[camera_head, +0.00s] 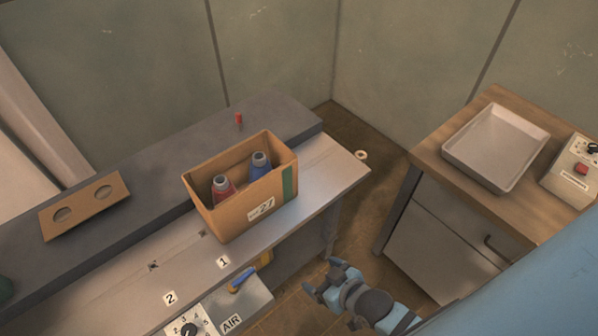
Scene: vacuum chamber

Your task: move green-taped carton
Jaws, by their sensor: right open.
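The carton (229,221) is an open brown box with a green tape strip on its right end and a label reading 27. It stands upright on the light metal bench (330,169). Inside it are a red bottle (222,190) and a blue bottle (259,168), both with grey necks. My right gripper (325,279) is open and empty, low in front of the bench, to the right of and below the carton, apart from it. My left gripper is out of view.
A wooden-topped cabinet (436,158) at right holds a metal tray (497,146) and a control box (575,170). A board with two holes (85,207) lies on the dark rear ledge (150,165). An AIR box (213,314) with a dial sits at the bench front. Floor shows between bench and cabinet.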

